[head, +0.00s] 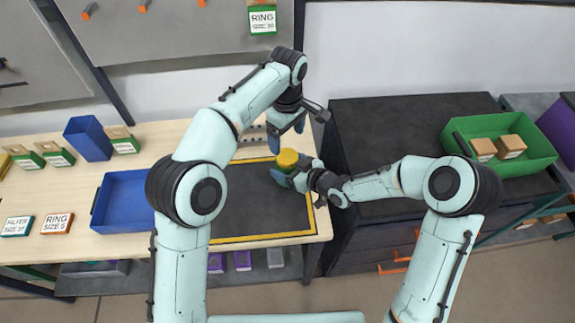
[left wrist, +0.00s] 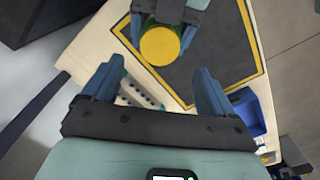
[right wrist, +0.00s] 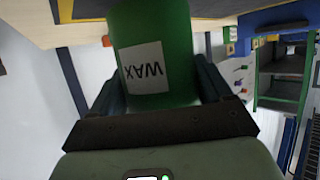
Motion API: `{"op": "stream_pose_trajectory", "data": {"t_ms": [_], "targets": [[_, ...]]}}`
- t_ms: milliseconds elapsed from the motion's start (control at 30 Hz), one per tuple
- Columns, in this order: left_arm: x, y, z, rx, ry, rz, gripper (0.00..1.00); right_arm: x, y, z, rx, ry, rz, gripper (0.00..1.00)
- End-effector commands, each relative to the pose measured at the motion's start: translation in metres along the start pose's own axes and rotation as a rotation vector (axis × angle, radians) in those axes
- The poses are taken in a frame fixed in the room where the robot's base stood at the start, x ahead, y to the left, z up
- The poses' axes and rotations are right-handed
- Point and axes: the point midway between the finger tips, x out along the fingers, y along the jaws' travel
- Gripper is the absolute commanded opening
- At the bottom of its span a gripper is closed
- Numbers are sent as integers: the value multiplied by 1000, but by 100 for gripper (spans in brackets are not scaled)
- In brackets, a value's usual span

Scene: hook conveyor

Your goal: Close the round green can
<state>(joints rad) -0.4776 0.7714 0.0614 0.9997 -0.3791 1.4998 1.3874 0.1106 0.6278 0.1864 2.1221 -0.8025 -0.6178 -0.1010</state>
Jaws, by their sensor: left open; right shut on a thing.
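The round green can (right wrist: 155,45) has a white label reading WAX in the right wrist view. My right gripper (head: 292,172) is shut on its side and holds it over the dark mat. The can's round yellow top (head: 287,157) faces up in the head view. It also shows in the left wrist view (left wrist: 160,46); I cannot tell whether it is a lid or the contents. My left gripper (head: 286,128) is open and empty, pointing down just beyond the can. In the left wrist view its fingers (left wrist: 154,80) are apart, and the can lies beyond them.
The dark mat (head: 240,205) with a yellow border is mostly clear. A grey holed strip (head: 252,134) lies behind it. A blue tray (head: 125,185) stands to the left. A black cabinet (head: 400,120) with a green crate (head: 545,150) stands to the right.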

Motion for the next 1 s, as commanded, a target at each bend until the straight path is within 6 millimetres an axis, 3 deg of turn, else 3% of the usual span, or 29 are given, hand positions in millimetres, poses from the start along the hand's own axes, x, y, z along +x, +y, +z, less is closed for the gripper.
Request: {"op": "stream_pose_trajectory", "data": {"t_ms": [467, 1000], "targets": [[2, 0, 0, -42, 0, -1, 87, 0, 0, -2, -2, 4, 0, 0], [72, 0, 0, -40, -1, -2, 87, 0, 0, -2, -2, 4, 0, 0]]}}
